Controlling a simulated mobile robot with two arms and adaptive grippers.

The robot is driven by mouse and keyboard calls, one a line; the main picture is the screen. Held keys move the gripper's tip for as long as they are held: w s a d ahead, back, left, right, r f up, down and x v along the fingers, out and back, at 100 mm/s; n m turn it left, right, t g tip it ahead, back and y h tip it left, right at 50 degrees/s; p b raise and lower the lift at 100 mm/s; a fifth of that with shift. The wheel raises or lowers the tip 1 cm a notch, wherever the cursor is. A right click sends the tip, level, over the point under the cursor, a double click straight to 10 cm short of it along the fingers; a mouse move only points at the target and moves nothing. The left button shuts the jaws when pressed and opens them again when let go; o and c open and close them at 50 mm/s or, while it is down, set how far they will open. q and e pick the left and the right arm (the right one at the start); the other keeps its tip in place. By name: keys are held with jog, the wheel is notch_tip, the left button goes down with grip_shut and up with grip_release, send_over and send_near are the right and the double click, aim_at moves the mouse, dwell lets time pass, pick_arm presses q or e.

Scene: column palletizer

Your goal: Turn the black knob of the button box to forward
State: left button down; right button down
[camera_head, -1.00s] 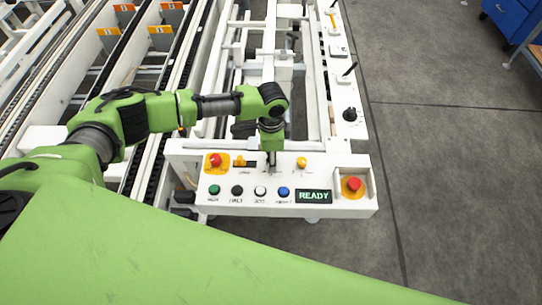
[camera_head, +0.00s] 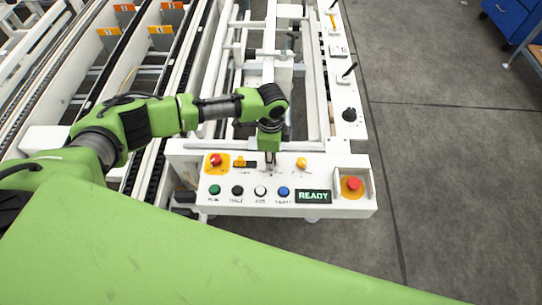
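The white button box (camera_head: 320,170) stands at the near end of the white conveyor frame. Its face carries a red button on a yellow plate (camera_head: 216,162), a yellow switch (camera_head: 239,161), a yellow knob (camera_head: 301,163), a row of green, black, white and blue buttons, a lit READY display (camera_head: 313,196) and a red mushroom button (camera_head: 353,185). My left gripper (camera_head: 270,160) points down at the upper middle of the panel, between the yellow switch and the yellow knob. It covers that spot, so the black knob there cannot be made out. Its finger opening is too small to tell. My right gripper is out of view.
Another black knob (camera_head: 349,114) and levers (camera_head: 350,69) sit on the white rail at the right. Conveyor tracks with orange-tagged dividers (camera_head: 160,38) lie at the left. A blue cabinet (camera_head: 511,17) stands at the far right. The grey floor (camera_head: 455,190) is clear.

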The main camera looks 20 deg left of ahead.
pick_arm(q)
jog(key=m, duration=0.2)
jog(key=shift+m, duration=2.1)
jog(key=c, duration=1.8)
grip_release()
jog(key=shift+r, duration=0.15)
notch_tip(320, 180, up, 12)
jog(key=shift+f, duration=0.1)
